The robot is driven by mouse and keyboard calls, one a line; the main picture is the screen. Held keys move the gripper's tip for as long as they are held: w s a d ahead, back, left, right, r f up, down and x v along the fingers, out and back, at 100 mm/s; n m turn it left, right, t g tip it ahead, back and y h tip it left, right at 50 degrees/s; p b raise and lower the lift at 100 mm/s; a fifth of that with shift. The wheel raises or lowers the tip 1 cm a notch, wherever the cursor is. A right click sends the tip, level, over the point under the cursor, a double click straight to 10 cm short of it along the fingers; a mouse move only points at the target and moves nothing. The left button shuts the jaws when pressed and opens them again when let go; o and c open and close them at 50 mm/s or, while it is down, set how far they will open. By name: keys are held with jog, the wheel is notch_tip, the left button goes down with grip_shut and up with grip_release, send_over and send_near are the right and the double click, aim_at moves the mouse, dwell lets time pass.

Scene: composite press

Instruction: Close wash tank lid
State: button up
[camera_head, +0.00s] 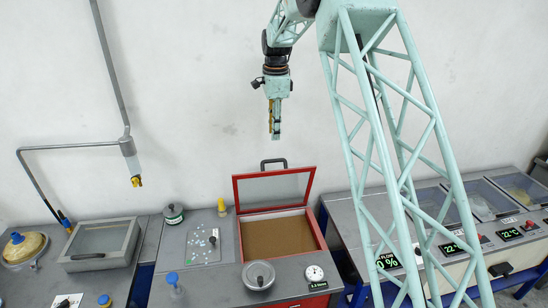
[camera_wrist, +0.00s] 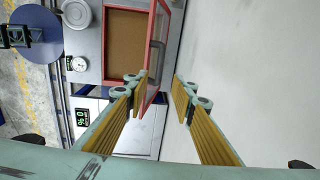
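A red-framed lid with a clear pane (camera_head: 275,190) stands open and tilted back at the rear of a red-rimmed tank (camera_head: 322,232). Its dark handle (camera_head: 273,161) is at the top edge. The tank's brown inside is exposed. In the wrist view the lid (camera_wrist: 151,62) is seen nearly edge-on, beside the tank (camera_wrist: 105,46), with the handle (camera_wrist: 157,46) on its wall side. My gripper (camera_head: 275,137) points down in the air above the lid, apart from it. In the wrist view its padded fingers (camera_wrist: 160,82) are spread with nothing held between them.
The white wall is close behind the lid. A round pot (camera_head: 258,275) and a gauge (camera_head: 314,273) sit in front of the tank. A grey box with a shut glass lid (camera_head: 104,240) is at left. Covered baths (camera_head: 485,200) stand at right. The air around my gripper is clear.

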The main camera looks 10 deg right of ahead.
jog(key=f, duration=0.4)
jog(key=f+p, duration=0.1)
jog(key=f, duration=0.3)
jog(key=w+f, duration=0.1)
jog(key=f, duration=0.3)
jog(key=shift+f, duration=0.4)
jog(key=shift+c, duration=0.7)
grip_shut()
